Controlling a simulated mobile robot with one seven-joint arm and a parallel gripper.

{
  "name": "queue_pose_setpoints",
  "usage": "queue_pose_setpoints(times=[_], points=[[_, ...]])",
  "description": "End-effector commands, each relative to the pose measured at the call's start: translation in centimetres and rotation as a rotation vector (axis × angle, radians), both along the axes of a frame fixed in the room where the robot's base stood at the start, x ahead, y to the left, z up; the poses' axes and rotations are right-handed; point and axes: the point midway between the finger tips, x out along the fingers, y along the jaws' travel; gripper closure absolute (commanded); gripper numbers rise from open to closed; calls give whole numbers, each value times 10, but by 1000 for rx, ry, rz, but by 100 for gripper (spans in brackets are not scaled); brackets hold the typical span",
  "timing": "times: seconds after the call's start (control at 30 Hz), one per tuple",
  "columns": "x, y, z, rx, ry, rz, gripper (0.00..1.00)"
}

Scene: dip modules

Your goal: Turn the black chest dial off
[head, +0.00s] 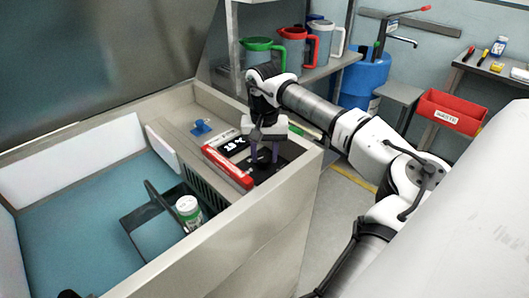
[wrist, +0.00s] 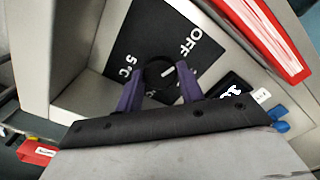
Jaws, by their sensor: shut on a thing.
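The black chest dial (wrist: 160,76) is a round knob on a black panel (wrist: 155,35) with white "OFF" and "5°C" lettering. A short white mark shows on the dial; its exact setting is hard to tell. My gripper (wrist: 160,88) has its two purple fingers on either side of the dial and is shut on it. In the head view my gripper (head: 264,158) points down over the black panel (head: 272,168) at the chest's right corner. The dial is mostly hidden by the fingers there.
A red-edged item (head: 228,167) and a digital display (head: 234,146) lie close beside my gripper. The open chest (head: 240,226) holds a dark rack (head: 150,215) and a green-and-white can (head: 188,211). A blue knob (head: 201,127) is further left. Jugs (head: 292,48) stand on the shelf behind.

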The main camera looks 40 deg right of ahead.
Motion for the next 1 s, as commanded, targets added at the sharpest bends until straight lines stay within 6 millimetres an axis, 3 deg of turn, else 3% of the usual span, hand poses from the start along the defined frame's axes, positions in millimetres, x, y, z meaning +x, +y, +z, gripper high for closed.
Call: queue_pose_setpoints(times=[0.17,0.2,0.37,0.73,0.87,1.0], points=[[0,0,0,0,0,2,85],[0,0,0,0,0,2,60],[0,0,0,0,0,1,41],[0,0,7,-1,-1,0,41],[1,0,27,-3,-2,0,41],[0,0,60,-3,-2,0,41]])
